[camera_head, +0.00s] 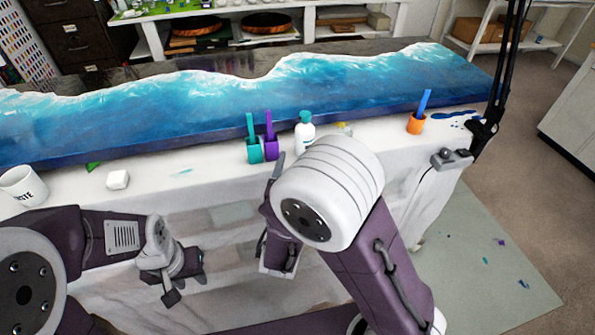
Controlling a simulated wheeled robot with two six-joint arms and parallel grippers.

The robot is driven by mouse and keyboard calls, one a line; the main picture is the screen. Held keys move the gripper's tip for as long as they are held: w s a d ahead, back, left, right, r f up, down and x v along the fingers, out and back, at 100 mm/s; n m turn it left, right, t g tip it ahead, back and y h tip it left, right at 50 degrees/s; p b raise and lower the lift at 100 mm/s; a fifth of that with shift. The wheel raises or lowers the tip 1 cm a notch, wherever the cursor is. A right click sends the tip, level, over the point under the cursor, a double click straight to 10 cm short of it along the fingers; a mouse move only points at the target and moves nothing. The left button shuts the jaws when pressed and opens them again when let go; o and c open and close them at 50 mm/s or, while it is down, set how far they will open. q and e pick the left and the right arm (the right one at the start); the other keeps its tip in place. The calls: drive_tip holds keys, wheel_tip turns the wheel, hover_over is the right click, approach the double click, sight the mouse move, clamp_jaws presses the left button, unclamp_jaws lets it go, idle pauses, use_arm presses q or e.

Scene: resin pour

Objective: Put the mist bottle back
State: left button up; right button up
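The mist bottle (305,137), white with a teal top, stands upright on the white-covered front strip of the table, beside the cups. My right arm's large white joint covers the area just below it. Part of my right gripper (277,168) shows left of that joint, below and left of the bottle; its fingers are mostly hidden, and contact with the bottle cannot be made out. My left gripper (186,283) is low in front of the table at the left, its fingers apart and empty, well away from the bottle.
A teal cup (254,154) and a purple cup (271,150) with sticks stand left of the bottle. An orange cup (416,126) stands further right. The blue resin slab (230,105) lies behind.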

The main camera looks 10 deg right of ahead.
drive_tip(key=s+d+f+m+g+h+b, duration=0.4)
drive_tip(key=s+d+f+m+g+b, duration=0.2)
drive_tip(key=s+d+f+m+g, duration=0.7)
drive_tip(key=s+a+f+m+g+y, duration=0.45)
drive_tip(key=s+f+m+y, duration=0.35)
drive_tip(key=m, duration=0.6)
drive_tip(key=w+a+r+m+t+y+p, duration=0.1)
drive_tip(key=w+r+m+p, duration=0.1)
drive_tip(key=r+p, duration=0.7)
drive_tip(key=w+a+r+m+t+y+p, duration=0.1)
drive_tip(key=w+r+m+p, duration=0.1)
drive_tip(key=r+p, duration=0.7)
drive_tip(key=shift+m+y, duration=0.3)
drive_tip(key=shift+m, duration=0.2)
